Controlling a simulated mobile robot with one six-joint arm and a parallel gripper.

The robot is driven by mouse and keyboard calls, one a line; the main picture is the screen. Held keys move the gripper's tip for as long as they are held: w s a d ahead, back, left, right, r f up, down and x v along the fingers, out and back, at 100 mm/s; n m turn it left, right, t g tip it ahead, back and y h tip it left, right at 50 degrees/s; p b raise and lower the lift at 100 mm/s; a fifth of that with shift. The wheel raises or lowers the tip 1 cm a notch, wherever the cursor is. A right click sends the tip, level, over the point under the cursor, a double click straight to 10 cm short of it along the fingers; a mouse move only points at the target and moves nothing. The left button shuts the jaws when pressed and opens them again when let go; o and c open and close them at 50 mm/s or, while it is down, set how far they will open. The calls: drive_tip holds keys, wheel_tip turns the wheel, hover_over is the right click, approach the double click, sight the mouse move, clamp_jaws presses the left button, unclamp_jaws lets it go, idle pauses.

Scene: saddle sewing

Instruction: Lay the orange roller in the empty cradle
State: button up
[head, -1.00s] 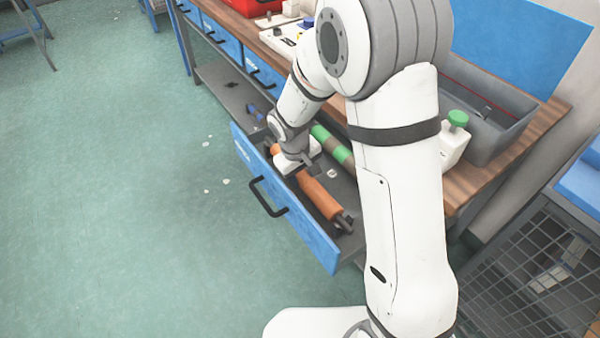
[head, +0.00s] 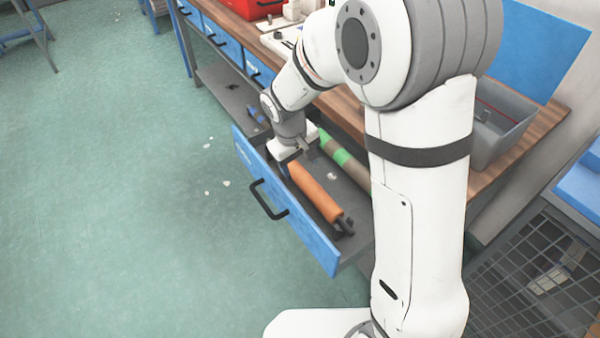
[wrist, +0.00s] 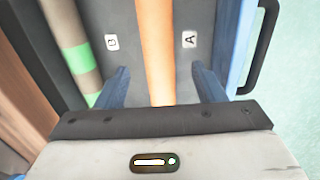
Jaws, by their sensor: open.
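The orange roller (head: 317,192) lies lengthwise in the open blue-fronted drawer, along its front side. Its near end sits at a dark support; its far end is hidden by my gripper (head: 285,155). In the wrist view the roller (wrist: 156,50) runs between the two blue fingers of my gripper (wrist: 160,75), which is open with a gap on each side. A label A (wrist: 189,40) lies to the right of the roller and a label B (wrist: 111,41) to its left. I cannot make out an empty cradle.
A green-and-brown striped roller (head: 343,158) lies in the drawer behind the orange one. The drawer front (head: 290,215) with its black handle (head: 268,199) borders it. The wooden bench top (head: 540,125) carries a grey bin (head: 500,135). The floor at left is mostly open.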

wheel_tip(320, 180, up, 5)
drive_tip(key=s+d+r+m, duration=0.3)
drive_tip(key=s+d+r, duration=0.1)
drive_tip(key=s+d, duration=0.3)
drive_tip(key=s+d+r+m+t+y, duration=0.1)
drive_tip(key=s+d+r+m, duration=0.2)
drive_tip(key=s+d, duration=0.4)
drive_tip(key=s, duration=0.4)
drive_tip(key=shift+d+r+m+y, duration=0.3)
drive_tip(key=shift+d+r+m, duration=0.05)
drive_tip(key=shift+m, duration=0.05)
drive_tip(key=shift+s, duration=0.1)
wheel_tip(320, 180, up, 5)
drive_tip(key=p, duration=0.5)
drive_tip(key=shift+s+r, duration=0.1)
drive_tip(key=shift+r, duration=0.1)
